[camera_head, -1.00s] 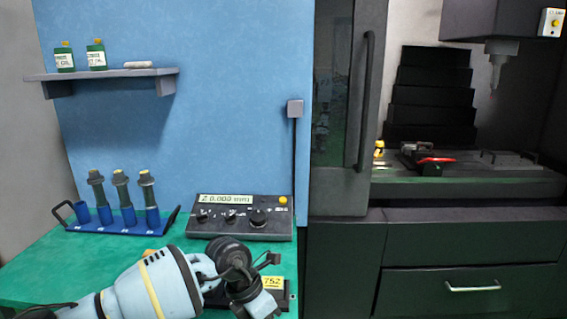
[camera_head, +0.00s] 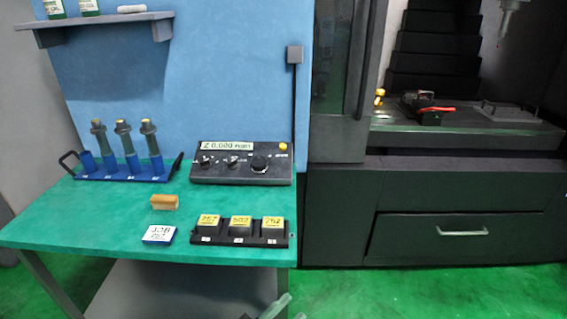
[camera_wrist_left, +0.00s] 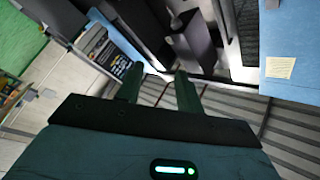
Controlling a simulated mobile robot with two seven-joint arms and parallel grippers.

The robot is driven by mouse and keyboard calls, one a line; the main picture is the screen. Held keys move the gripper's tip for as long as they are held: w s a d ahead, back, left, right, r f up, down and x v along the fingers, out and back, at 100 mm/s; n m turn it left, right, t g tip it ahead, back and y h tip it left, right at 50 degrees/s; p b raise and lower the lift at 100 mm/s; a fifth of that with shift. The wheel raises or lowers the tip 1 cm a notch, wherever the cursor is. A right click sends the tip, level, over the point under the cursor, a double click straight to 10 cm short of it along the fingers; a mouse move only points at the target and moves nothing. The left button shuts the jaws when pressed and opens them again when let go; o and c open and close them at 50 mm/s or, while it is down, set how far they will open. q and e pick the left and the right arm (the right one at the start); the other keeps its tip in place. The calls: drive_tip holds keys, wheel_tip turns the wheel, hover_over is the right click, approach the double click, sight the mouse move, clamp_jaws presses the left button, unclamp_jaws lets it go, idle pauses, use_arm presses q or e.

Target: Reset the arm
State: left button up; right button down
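My left gripper (camera_head: 283,308) shows only as a small tip at the bottom edge of the head view, in front of and below the green table (camera_head: 100,225). In the left wrist view my left gripper's two dark green fingers (camera_wrist_left: 158,85) stand apart with nothing between them. My right gripper is in neither view.
The table bears a black tray (camera_head: 219,241) with labelled blocks, a job card (camera_head: 158,234), a tan block (camera_head: 164,202), a blue rack (camera_head: 85,178) with holders and a readout box (camera_head: 240,165). The dark machine (camera_head: 400,215) stands right. Green floor is clear in front.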

use_arm(q)
drive_tip(key=s+a+f+n+g+y, duration=0.5)
drive_tip(key=s+a+f+n+y, duration=0.8)
drive_tip(key=s+a+f+n, duration=0.4)
drive_tip(key=s+a+f, duration=0.3)
drive_tip(key=s, duration=0.3)
drive_tip(key=shift+a+f+p, duration=0.25)
drive_tip(key=shift+a+p, duration=0.1)
drive_tip(key=shift+a, duration=0.05)
